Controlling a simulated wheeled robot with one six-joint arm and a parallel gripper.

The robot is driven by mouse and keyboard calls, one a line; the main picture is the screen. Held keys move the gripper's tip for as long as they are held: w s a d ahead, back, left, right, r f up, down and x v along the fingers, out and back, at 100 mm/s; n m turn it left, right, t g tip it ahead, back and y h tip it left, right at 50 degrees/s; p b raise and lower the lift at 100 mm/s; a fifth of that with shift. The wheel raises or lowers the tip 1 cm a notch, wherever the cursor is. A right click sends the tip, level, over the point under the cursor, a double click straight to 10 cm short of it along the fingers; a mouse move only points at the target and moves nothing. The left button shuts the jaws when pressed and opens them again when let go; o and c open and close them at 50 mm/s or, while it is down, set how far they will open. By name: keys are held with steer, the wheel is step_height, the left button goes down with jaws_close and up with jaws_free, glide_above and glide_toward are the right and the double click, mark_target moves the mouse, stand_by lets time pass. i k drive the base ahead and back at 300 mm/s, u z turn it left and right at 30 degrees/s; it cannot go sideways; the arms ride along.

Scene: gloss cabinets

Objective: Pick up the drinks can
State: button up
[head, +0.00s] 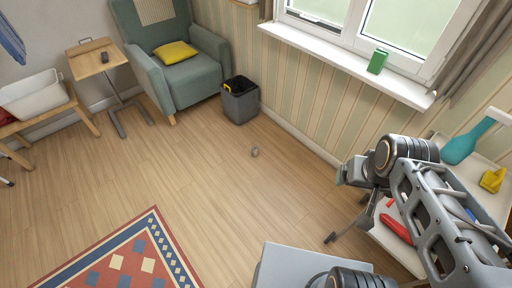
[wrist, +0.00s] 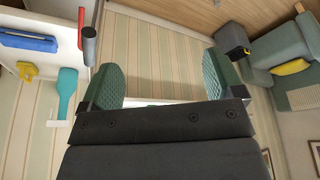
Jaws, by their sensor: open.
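A small grey object (head: 255,152) lies on the open wood floor in the head view. It may be the drinks can, but it is too small to be sure. My gripper (head: 348,174) is in the head view at the right, well above the floor and apart from that object. In the wrist view my gripper (wrist: 160,86) shows two green-padded fingers spread apart with nothing between them. I cannot make out the grey floor object in the wrist view.
A dark bin (head: 240,100) stands by the wall beside a green armchair (head: 180,60). A green box (head: 377,61) stands on the windowsill. A trolley at the right holds a teal bottle (head: 468,142) and a red-handled tool (head: 396,229). A patterned rug (head: 125,262) lies at front left.

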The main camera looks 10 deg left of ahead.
mark_target(254, 149)
steer(key=u, duration=1.55)
steer(key=i, duration=4.4)
steer(key=z, duration=3.7)
